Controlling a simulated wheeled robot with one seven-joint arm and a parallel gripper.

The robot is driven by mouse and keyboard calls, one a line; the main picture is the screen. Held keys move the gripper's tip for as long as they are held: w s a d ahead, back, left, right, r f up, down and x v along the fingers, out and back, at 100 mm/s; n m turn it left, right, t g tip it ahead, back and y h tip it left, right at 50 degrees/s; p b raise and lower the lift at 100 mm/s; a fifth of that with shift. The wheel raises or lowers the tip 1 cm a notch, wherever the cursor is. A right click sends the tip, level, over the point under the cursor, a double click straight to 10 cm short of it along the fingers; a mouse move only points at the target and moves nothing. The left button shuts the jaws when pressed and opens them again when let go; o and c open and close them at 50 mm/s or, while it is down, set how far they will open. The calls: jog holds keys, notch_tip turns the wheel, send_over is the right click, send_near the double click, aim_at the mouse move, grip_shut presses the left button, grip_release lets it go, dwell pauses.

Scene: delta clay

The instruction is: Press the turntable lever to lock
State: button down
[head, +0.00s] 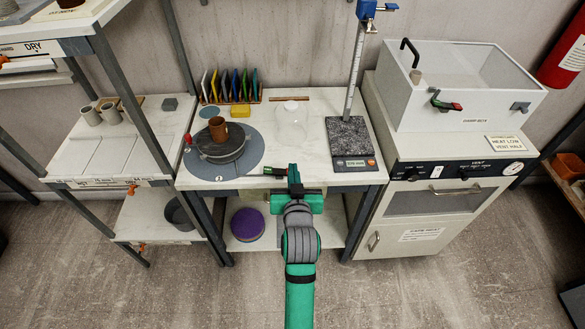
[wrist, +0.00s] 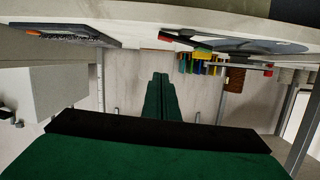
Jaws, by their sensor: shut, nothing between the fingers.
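The turntable (head: 230,157) is a dark round wheel on a grey disc, at the left of the worktable. A brown mug (head: 218,130) stands on it. A small red knob (head: 187,139) shows at its left edge; I take it for the lever's end, but its position is hard to read. In the upside-down-looking wrist view the turntable (wrist: 250,44) is at the upper right. My gripper (head: 293,170) is shut and empty at the table's front edge, right of the turntable and apart from it. Its closed fingers show in the wrist view (wrist: 158,80).
A glass-like clear jar (head: 292,113) stands behind my gripper. A scale with a stone slab (head: 350,137) is to the right. Coloured cards in a rack (head: 230,86) and a yellow block (head: 240,111) are behind. A small green-black piece (head: 275,171) lies beside my gripper.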

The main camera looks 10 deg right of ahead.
jog(key=v, duration=0.6)
jog(key=shift+s, duration=0.25)
jog(key=s+a+f, duration=0.3)
jog(key=s+f, duration=0.2)
jog(key=s, duration=0.3)
jog(key=s+a+f, duration=0.2)
jog(key=s+f, duration=0.4)
jog(key=s, duration=0.2)
jog(key=s+a+n, duration=0.1)
jog(key=s+a, duration=0.1)
jog(key=s, duration=0.7)
jog(key=s+a+r+n+y, duration=0.1)
jog(key=s+a, duration=0.1)
jog(key=s, duration=0.8)
jog(key=shift+y, duration=0.3)
